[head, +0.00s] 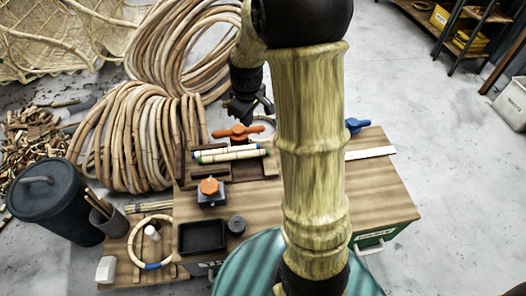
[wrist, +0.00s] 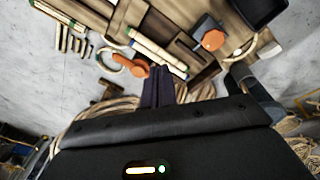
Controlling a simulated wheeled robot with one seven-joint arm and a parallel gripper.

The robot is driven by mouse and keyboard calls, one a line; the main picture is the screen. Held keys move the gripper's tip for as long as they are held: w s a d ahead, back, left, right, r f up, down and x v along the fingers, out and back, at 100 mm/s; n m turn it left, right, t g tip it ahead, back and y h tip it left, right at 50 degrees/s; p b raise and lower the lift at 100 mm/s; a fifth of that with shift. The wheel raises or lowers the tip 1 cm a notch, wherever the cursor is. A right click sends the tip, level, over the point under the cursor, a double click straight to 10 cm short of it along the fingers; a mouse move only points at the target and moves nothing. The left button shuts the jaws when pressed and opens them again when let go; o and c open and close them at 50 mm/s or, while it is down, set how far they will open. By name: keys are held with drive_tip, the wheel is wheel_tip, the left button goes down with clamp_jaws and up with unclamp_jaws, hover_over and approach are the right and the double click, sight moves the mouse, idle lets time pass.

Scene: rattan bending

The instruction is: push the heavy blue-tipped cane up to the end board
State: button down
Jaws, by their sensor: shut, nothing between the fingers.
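Two pale canes (head: 229,153) lie side by side in a dark wooden holder on the bench, with coloured tips. A dark blue-looking tip shows at their left end, but I cannot tell clearly which cane has it. The canes also show in the wrist view (wrist: 158,52). A dark upright board (head: 181,164) stands at the left end of the holder; I cannot tell if it is the end board. My gripper (head: 250,112) is above the bench behind the canes, partly hidden by my arm. In the wrist view its dark fingers (wrist: 159,98) are shut and empty, apart from the canes.
An orange-handled clamp (head: 238,132) sits just behind the canes. A box with an orange knob (head: 209,187), a black tray (head: 202,237) and a cane ring with a blue band (head: 136,257) are in front. Large cane coils (head: 128,140) lie behind left. My arm hides the bench's middle.

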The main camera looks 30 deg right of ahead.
drive_tip(key=w+d+f+n+b, duration=0.4)
drive_tip(key=w+d+f+b, duration=0.25)
drive_tip(key=f, duration=0.45)
drive_tip(key=n+g+b, duration=0.2)
drive_tip(key=n+b, duration=0.2)
drive_tip(key=b, duration=0.2)
approach(264, 147)
drive_tip(key=s+d+r, duration=0.1)
drive_tip(key=d+r, duration=0.2)
drive_tip(key=d, duration=0.1)
drive_tip(key=shift+a+r, duration=0.1)
wheel_tip(264, 147, down, 10)
drive_tip(key=b, duration=0.5)
drive_tip(key=shift+f, duration=0.25)
drive_tip(key=a+b, duration=0.1)
drive_tip(key=w+a, duration=0.1)
drive_tip(key=a, duration=0.1)
drive_tip(key=shift+a+b, duration=0.2)
drive_tip(key=shift+b, duration=0.15)
drive_tip(key=shift+a+r, duration=0.25)
